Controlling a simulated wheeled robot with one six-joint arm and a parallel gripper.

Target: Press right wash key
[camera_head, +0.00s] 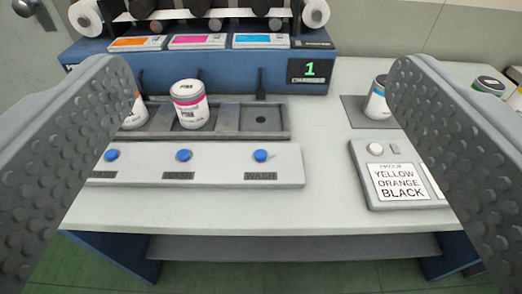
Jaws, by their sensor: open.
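The right wash key (260,156) is a round blue button at the right end of a pale grey wash panel (218,168), above a "WASH" label. The middle wash key (184,156) and the left wash key (112,155) are like it. My gripper (258,150) is open, with its two grey dimpled fingers at the left and right edges of the picture. Nothing is between the fingers at close range; the panel shows in the gap beyond them. The left finger hides the panel's left end.
A dark tray (262,130) behind the panel holds a pink-banded can (189,104) and another can (135,112); its right slot is empty. The blue machine (220,65) stands behind, with a display (310,71) reading 1. At right are a proof panel (398,180) and a blue-banded can (377,100).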

